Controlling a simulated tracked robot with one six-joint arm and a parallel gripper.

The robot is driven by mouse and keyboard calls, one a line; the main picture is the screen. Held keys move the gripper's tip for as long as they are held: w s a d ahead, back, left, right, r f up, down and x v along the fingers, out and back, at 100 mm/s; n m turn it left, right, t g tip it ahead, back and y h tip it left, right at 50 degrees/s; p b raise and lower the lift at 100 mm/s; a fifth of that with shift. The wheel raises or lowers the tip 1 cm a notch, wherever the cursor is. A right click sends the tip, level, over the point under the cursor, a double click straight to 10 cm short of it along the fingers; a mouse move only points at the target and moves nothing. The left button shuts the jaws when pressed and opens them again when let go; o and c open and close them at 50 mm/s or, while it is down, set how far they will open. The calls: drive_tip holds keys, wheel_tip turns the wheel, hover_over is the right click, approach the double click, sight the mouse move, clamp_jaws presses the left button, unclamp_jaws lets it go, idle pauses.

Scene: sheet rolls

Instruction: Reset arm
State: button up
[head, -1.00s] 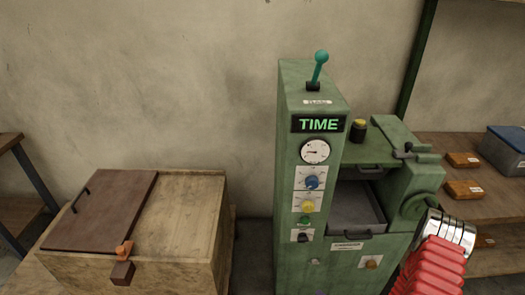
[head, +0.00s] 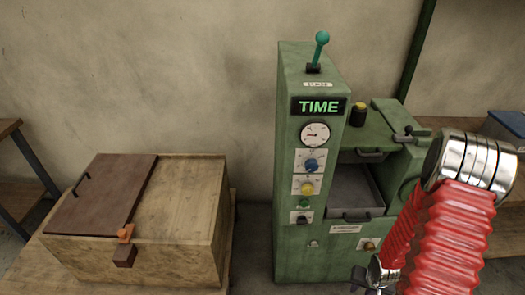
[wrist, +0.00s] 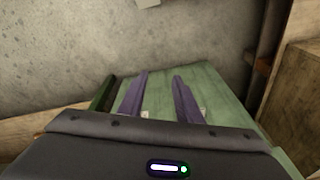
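My arm, with red ribbed sleeves and shiny silver rings, rises at the lower right of the head view, in front of the right side of the green machine (head: 298,235). My gripper (wrist: 160,77) shows in the wrist view as two purple fingers, spread apart with nothing between them. A green surface lies behind and below the fingers; I cannot tell whether they touch it. In the head view only a small dark piece near the bottom edge may belong to my gripper.
The machine has a lit TIME display (head: 319,106), a teal-knobbed lever (head: 321,48) and an open bay with a grey tray (head: 354,190). A wooden box (head: 182,222) with a brown lid (head: 102,193) stands at left. Shelves with a blue-lidded bin (head: 508,124) are at right.

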drive_tip(key=s+a+r+n+g+h, duration=0.1)
drive_tip(key=s+a+r+g, duration=0.15)
drive_tip(key=r, duration=1.65)
drive_tip(key=s+a+r+n+t, duration=0.1)
drive_tip(key=s+a+r+t, duration=0.1)
drive_tip(key=a+r, duration=0.3)
drive_tip(key=s+a+r+n+t, duration=0.1)
drive_tip(key=a+r, duration=0.4)
drive_tip(key=r, duration=0.8)
drive_tip(key=s+a+r+n+t+y, duration=0.1)
drive_tip(key=s+a+r+t, duration=0.2)
drive_tip(key=r, duration=0.6)
drive_tip(key=a, duration=0.2)
drive_tip(key=shift+s+a, duration=0.15)
drive_tip(key=shift+a, duration=0.15)
